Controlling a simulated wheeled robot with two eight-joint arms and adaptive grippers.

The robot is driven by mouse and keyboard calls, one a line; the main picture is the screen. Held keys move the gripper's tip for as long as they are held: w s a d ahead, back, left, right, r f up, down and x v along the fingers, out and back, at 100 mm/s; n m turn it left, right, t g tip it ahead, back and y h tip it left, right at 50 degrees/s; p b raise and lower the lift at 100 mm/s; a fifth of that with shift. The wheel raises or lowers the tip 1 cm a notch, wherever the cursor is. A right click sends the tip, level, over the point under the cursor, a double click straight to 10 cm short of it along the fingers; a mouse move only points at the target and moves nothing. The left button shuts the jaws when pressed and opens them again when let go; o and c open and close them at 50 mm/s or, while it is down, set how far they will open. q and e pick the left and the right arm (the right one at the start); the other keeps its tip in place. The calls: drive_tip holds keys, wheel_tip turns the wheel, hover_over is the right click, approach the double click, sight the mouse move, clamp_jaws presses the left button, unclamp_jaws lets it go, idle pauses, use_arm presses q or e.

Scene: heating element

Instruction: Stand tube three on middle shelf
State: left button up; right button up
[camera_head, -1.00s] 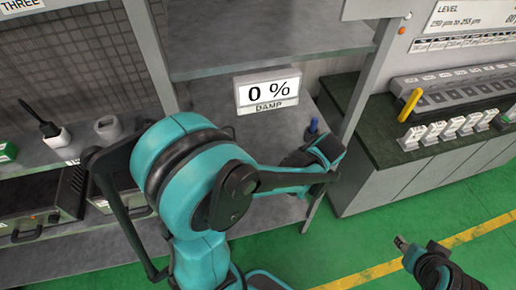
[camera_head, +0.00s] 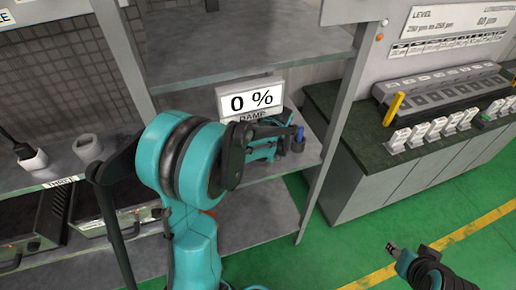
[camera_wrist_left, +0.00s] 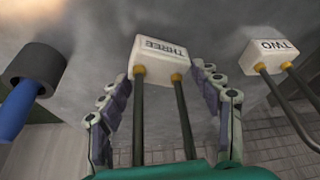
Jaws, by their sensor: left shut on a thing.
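In the left wrist view a white block marked THREE (camera_wrist_left: 160,54), tube three, sits between the fingertips of my left gripper (camera_wrist_left: 163,78), with two dark rods running from it toward the palm. The gripper is shut on it. Its white end is close to a grey surface; I cannot tell if they touch. In the head view my left arm reaches into the grey shelf unit at a middle shelf (camera_head: 312,157), below the sign; its own links hide the tube. My right gripper (camera_head: 393,247) is over the green floor, its jaw state unclear.
A similar block marked TWO (camera_wrist_left: 270,52) stands beside tube three in the wrist view. On the other side is a dark cylinder (camera_wrist_left: 38,65) with a blue handle. A "0 %" DAMP sign (camera_head: 250,98) is above the arm. A bench (camera_head: 365,150) stands right.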

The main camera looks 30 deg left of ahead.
use_arm(q)
drive_tip(key=shift+w+a, duration=0.5)
drive_tip(key=shift+a, duration=0.4)
drive_tip(key=shift+d+f+b, duration=0.1)
drive_tip(key=shift+f+b, duration=0.2)
drive_tip(key=shift+f, duration=0.55)
drive_tip(key=shift+d+r, duration=0.1)
drive_tip(key=shift+s, duration=0.1)
drive_tip(key=o, duration=1.3)
drive_tip(key=shift+f, duration=0.2)
drive_tip(key=shift+o, duration=0.2)
drive_tip(key=shift+r, duration=0.15)
